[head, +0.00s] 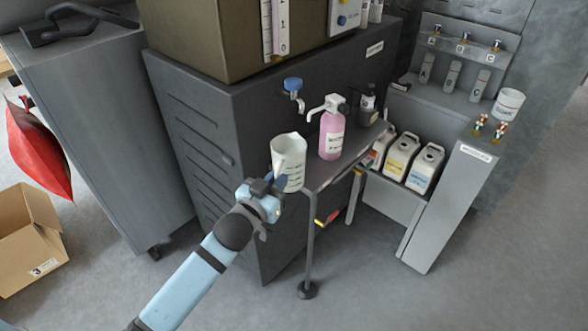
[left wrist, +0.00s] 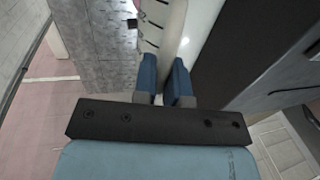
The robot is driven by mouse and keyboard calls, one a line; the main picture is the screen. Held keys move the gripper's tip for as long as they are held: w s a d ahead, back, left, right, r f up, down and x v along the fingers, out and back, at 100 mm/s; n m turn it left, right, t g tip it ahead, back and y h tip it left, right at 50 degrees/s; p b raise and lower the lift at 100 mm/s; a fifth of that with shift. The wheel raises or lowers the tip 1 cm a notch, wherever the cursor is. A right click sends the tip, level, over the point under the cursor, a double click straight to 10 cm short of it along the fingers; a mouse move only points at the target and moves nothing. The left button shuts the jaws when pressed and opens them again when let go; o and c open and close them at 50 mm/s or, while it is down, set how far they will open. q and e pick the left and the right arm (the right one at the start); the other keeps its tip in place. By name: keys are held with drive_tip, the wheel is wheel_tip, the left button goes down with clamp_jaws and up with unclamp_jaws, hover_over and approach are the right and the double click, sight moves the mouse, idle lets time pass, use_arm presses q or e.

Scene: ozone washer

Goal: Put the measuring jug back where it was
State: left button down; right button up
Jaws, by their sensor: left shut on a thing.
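The white measuring jug (head: 288,158) with dark scale marks is upright, at the left end of the small dark side table, close to the front of the dark cabinet. My left gripper (head: 273,186) is shut on the jug from the near left side. In the left wrist view, the blue fingers (left wrist: 165,85) close on a pale part of the jug (left wrist: 150,25); whether this is handle or wall is unclear. I cannot tell whether the jug's base touches the table. My right gripper is not in view.
A pink pump bottle (head: 332,132) stands just right of the jug on the side table (head: 325,172). A dark bottle (head: 367,105) is behind it. A blue-handled tap (head: 293,86) projects above the jug. White canisters (head: 400,157) and a labelled cup (head: 508,103) are to the right.

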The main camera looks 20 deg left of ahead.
sight(293, 167)
use_arm(q)
drive_tip(key=w, duration=0.4)
drive_tip(key=shift+w+d, duration=0.1)
drive_tip(key=shift+d, duration=0.2)
drive_tip(key=w+b, duration=0.1)
drive_tip(key=w, duration=0.2)
drive_tip(key=shift+d, duration=0.2)
drive_tip(key=shift+w+f, duration=0.2)
drive_tip(key=shift+f, duration=0.35)
drive_tip(key=shift+f+b, duration=0.25)
drive_tip(key=shift+b, duration=0.05)
drive_tip(key=shift+s, duration=0.15)
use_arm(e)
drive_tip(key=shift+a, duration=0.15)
use_arm(q)
drive_tip(key=c, duration=1.2)
unclamp_jaws()
drive_tip(key=shift+f, duration=0.1)
drive_tip(key=shift+o, duration=0.2)
